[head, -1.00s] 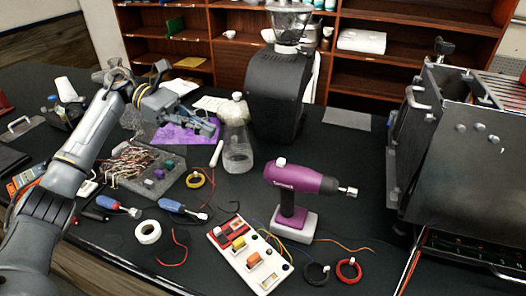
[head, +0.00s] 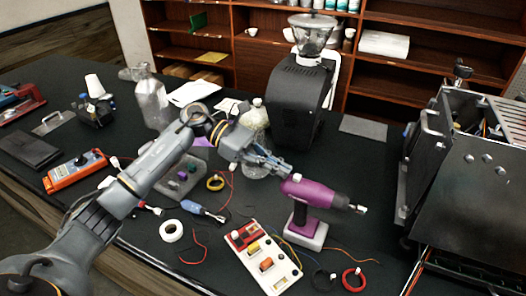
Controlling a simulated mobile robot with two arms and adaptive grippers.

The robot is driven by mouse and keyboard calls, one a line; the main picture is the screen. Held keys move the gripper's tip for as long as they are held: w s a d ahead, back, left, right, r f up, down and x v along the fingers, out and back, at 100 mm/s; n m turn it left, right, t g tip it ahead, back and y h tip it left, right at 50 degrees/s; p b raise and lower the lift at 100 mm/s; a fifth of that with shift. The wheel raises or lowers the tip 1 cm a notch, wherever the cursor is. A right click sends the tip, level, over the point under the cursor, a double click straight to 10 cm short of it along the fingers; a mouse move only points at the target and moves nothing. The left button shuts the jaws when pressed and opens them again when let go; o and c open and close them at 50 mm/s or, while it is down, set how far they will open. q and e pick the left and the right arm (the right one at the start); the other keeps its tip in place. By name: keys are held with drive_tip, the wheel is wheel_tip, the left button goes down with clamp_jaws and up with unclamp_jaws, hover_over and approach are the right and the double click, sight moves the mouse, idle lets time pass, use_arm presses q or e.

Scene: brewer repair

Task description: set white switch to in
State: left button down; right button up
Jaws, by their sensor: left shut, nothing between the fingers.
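A white panel (head: 249,262) lies on the dark table at the lower middle. A red block sits at its far end, with a yellow switch (head: 253,247) and an orange switch (head: 266,264) below it. A white switch is hard to pick out against the white panel, so I cannot tell its position. My left gripper (head: 284,168) is shut and empty, above the table beyond the panel. Its fingertips point right, just up and left of the purple drill in the picture. My right gripper is not in view.
A purple drill (head: 316,197) stands on its base just right of the panel. A black grinder (head: 298,95) stands behind, and a metal brewer (head: 470,180) fills the right side. A white tape roll (head: 172,231), red wire ring (head: 353,280) and loose wires surround the panel.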

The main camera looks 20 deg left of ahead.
sight(297, 178)
use_arm(q)
drive_tip(key=shift+d, duration=0.25)
drive_tip(key=shift+b+x, duration=0.75)
drive_tip(key=shift+b, duration=0.4)
drive_tip(key=shift+d+b, duration=0.3)
drive_tip(key=shift+b, duration=0.05)
drive_tip(key=shift+d+r, duration=0.1)
drive_tip(key=shift+r, duration=0.05)
